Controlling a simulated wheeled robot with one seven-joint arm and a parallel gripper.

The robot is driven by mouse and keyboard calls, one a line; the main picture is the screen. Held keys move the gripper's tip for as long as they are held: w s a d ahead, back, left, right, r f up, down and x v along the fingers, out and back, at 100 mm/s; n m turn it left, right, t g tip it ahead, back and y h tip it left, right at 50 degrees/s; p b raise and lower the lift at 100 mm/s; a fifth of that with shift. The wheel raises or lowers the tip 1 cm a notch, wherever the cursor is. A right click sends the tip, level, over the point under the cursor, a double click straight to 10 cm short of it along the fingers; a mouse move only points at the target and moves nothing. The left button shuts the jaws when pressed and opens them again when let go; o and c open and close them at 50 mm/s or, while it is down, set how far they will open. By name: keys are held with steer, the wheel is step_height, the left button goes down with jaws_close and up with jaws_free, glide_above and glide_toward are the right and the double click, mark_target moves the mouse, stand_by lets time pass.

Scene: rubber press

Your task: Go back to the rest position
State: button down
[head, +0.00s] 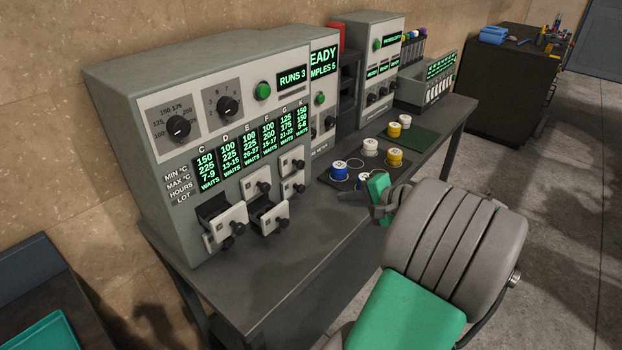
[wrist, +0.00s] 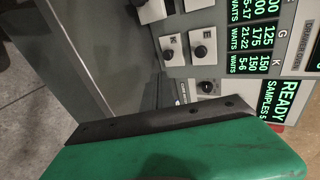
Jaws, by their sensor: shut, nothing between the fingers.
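My gripper (head: 370,194) is in the head view, over the grey bench (head: 262,290) in front of the machines. Its fingers are shut with nothing held between them. It is close to the dark mat (head: 347,183) with the several small pots and partly hides one of them. In the wrist view, a green part of my arm's end with a dark edge fills the bottom. Behind it stands the front of the grey machine with drawers (wrist: 200,49). No rest position is marked in either view.
The grey oven-like machine (head: 120,105) has two small drawers (head: 226,226) pulled out. A blue-and-white pot (head: 339,173) and a yellow one (head: 394,159) stand on the dark mat. A green mat (head: 421,139) lies farther back. The bench's front left is clear. A dark cabinet (head: 507,85) stands beyond.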

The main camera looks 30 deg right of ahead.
steer(key=s+f+n+g, duration=0.45)
steer(key=s+f, duration=0.35)
steer(key=f, duration=0.3)
steer(key=s+a+f+g+h, duration=0.1)
steer(key=s+a+f+g, duration=0.15)
steer(key=s, duration=0.25)
steer(key=s+a+f+g, duration=0.1)
steer(key=s+a+g, duration=0.15)
steer(key=s, duration=0.35)
steer(key=w+a+r+n, duration=0.3)
steer(key=a, duration=0.5)
steer(key=w+a+r+n+h, duration=0.1)
steer(key=w+a+r+n, duration=0.2)
steer(key=a, duration=0.5)
steer(key=w+a+r+n, duration=0.4)
steer(key=a+n, duration=0.1)
steer(key=a, duration=0.3)
steer(key=shift+w+r+t+h, duration=0.1)
steer(key=shift+r+t+h, duration=0.15)
steer(key=shift+r+h, duration=0.1)
steer(key=c, duration=2.2)
jaws_free()
